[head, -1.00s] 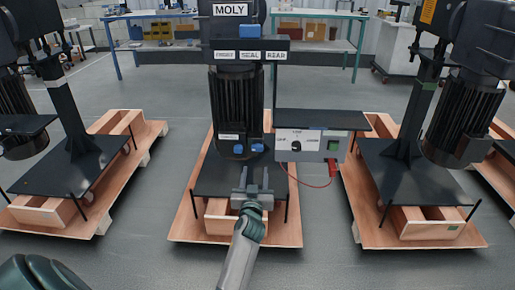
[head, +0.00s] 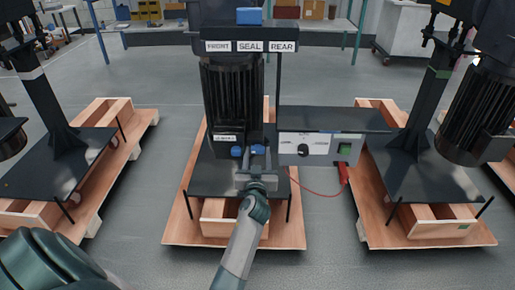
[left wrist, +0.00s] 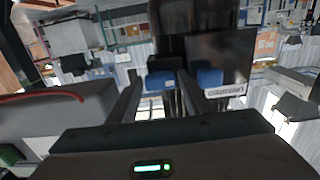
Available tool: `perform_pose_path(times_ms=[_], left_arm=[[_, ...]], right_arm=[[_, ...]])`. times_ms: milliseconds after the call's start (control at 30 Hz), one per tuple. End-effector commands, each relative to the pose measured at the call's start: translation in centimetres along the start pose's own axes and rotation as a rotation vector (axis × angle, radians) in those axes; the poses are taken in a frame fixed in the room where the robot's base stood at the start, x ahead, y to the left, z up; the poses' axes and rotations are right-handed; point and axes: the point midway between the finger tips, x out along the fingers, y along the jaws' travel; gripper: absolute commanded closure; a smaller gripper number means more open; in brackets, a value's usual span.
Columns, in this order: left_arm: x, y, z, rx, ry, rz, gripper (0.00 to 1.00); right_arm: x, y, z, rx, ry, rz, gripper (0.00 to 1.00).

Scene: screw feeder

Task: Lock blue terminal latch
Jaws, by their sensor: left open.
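Two small blue parts sit side by side at the foot of the black ribbed motor (head: 231,95): a left one (head: 237,152) and a right one (head: 257,150). I cannot tell for sure which is the terminal latch. My left gripper (head: 259,164) is open, just in front of the right blue part. In the left wrist view its fingers (left wrist: 160,92) stand either side of one blue part (left wrist: 160,80), with the other blue part (left wrist: 209,78) outside them. Contact cannot be told. My right gripper is not in view.
A grey control box (head: 318,148) with a knob, green switch and red cable stands right of the motor under a dark shelf (head: 335,119). A sign bar (head: 252,46) carries a blue block (head: 249,16). Similar stations on wooden pallets (head: 425,240) flank this one, with floor between.

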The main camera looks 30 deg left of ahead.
Motion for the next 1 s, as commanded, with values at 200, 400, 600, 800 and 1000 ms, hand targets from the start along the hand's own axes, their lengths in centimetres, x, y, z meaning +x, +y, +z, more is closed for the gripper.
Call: perform_pose_path(times_ms=[200,400,600,800,1000], left_arm=[[-0.07,0.03,0.01,0.000,0.000,-0.001,0.55],[-0.06,0.02,0.00,0.000,0.000,-0.001,0.55],[-0.05,0.02,0.00,0.000,0.000,-0.001,0.85],[-0.05,0.02,-0.01,0.009,0.000,-0.001,0.85],[-0.04,0.02,-0.03,0.057,0.000,-0.001,0.85]], right_arm=[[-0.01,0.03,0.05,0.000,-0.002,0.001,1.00],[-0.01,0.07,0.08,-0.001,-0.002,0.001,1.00],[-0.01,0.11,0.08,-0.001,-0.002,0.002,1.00],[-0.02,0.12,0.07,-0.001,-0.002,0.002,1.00],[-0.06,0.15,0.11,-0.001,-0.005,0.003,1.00]])
